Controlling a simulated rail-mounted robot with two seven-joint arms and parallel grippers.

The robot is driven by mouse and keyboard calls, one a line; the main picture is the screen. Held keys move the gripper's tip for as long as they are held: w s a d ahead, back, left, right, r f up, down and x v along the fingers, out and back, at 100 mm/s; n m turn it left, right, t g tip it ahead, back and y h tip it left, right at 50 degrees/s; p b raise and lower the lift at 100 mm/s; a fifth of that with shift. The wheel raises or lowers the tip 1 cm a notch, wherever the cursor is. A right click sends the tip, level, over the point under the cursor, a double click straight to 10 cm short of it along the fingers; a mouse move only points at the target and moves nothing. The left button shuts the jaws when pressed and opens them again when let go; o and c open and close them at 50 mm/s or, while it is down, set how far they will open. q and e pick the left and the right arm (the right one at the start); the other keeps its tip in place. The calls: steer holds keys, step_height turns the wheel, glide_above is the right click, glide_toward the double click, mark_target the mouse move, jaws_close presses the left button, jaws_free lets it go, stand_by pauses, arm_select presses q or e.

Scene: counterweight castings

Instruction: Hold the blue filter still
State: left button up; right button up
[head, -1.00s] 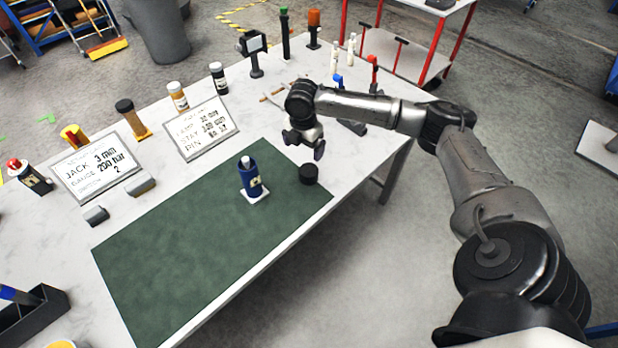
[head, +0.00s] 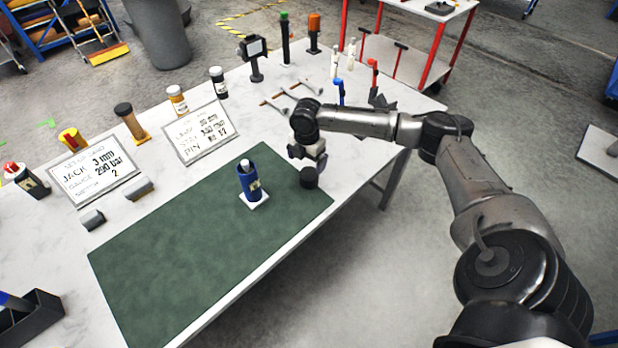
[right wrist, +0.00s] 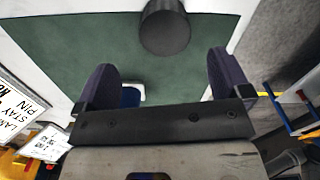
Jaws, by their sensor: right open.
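The blue filter (head: 249,186), a blue canister with a pale top and a label, stands upright on a small white plate (head: 254,201) on the green mat (head: 180,250). My right gripper (head: 309,161) is open and empty, to the right of the filter and apart from it, close above a short black cylinder (head: 309,178). In the right wrist view, the black cylinder (right wrist: 165,28) lies ahead of the open fingers (right wrist: 163,75). A bit of the blue filter (right wrist: 131,97) shows near the left finger, mostly hidden. My left gripper is not in view.
Two sign boards (head: 94,178) (head: 201,131) and several bottles stand along the table's back. The mat left of the filter is clear.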

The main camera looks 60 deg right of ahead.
mark_target(309, 173)
steer(key=shift+f, duration=0.9)
steer(key=shift+f, duration=0.15)
steer(key=f, duration=0.3)
steer(key=f+b, duration=0.1)
steer(key=shift+s+f, duration=0.3)
steer(key=shift+s, duration=0.05)
steer(key=shift+f, duration=0.15)
steer(key=shift+c, duration=0.3)
steer(key=c, duration=0.9)
steer(key=shift+c, duration=0.2)
